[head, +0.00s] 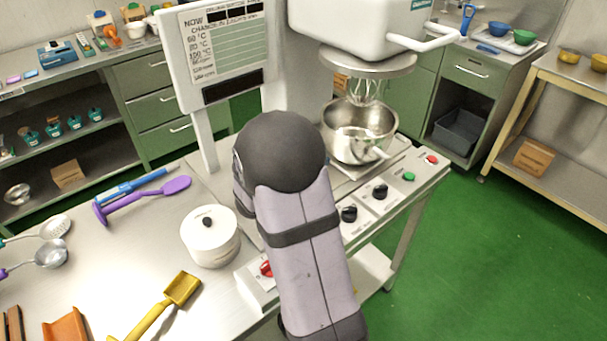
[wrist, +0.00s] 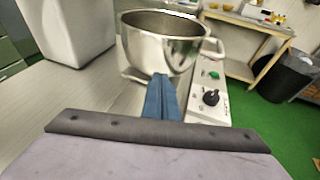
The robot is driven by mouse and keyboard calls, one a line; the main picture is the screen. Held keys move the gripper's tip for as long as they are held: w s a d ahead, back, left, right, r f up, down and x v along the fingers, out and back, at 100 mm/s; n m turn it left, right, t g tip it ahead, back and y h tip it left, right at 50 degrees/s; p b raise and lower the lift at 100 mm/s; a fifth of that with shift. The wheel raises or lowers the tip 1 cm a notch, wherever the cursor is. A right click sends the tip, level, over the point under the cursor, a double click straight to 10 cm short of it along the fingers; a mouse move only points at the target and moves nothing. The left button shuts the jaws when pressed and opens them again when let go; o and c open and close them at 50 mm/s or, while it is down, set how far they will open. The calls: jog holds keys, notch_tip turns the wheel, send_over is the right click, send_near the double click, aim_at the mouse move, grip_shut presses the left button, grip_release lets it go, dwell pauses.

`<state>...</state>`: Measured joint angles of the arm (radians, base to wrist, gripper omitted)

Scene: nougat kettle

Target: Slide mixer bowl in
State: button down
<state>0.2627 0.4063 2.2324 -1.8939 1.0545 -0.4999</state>
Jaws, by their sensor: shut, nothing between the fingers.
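The mixer bowl (head: 358,133) is shiny steel with a side handle and sits under the white mixer head (head: 352,28). The wire whisk (head: 366,91) hangs down from the mixer head into the bowl's mouth. In the wrist view the bowl (wrist: 163,48) stands upright just ahead of my gripper (wrist: 161,90). The gripper's blue fingers are together and empty, with their tips at or very near the lower front of the bowl wall. I cannot tell whether they touch it. In the head view my arm hides the gripper.
A control panel with black knobs (head: 380,191) and a red button (head: 432,159) runs along the right of the bowl. A white lidded pot (head: 210,236) stands left of my arm. A sign board (head: 224,52) rises behind it. Purple and yellow utensils lie on the steel table (head: 120,262).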

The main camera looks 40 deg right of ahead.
jog(key=v, duration=0.6)
jog(key=shift+a+b, duration=0.35)
jog(key=shift+b, duration=0.05)
jog(key=shift+s+r, duration=0.1)
jog(key=shift+r, duration=0.05)
jog(key=s+a+r+m+g+y+p, duration=0.2)
jog(key=s+a+m+g+y+p, duration=0.4)
jog(key=s+a+m+p, duration=0.5)
jog(key=s+a+r+m+t+y+p, duration=0.1)
jog(key=s+a+r+m+y+p, duration=0.15)
jog(key=a+m+y+p, duration=0.35)
jog(key=s+a+r+m+t+y+p, duration=0.1)
jog(key=a+r+m+y+p, duration=0.2)
jog(key=a, duration=0.5)
jog(key=shift+m+h, duration=0.4)
jog(key=shift+m, duration=0.1)
notch_tip(320, 180, down, 5)
jog(key=b, duration=0.5)
jog(key=shift+w+a+r, duration=0.1)
jog(key=shift+w+a, duration=0.05)
jog(key=shift+w, duration=0.05)
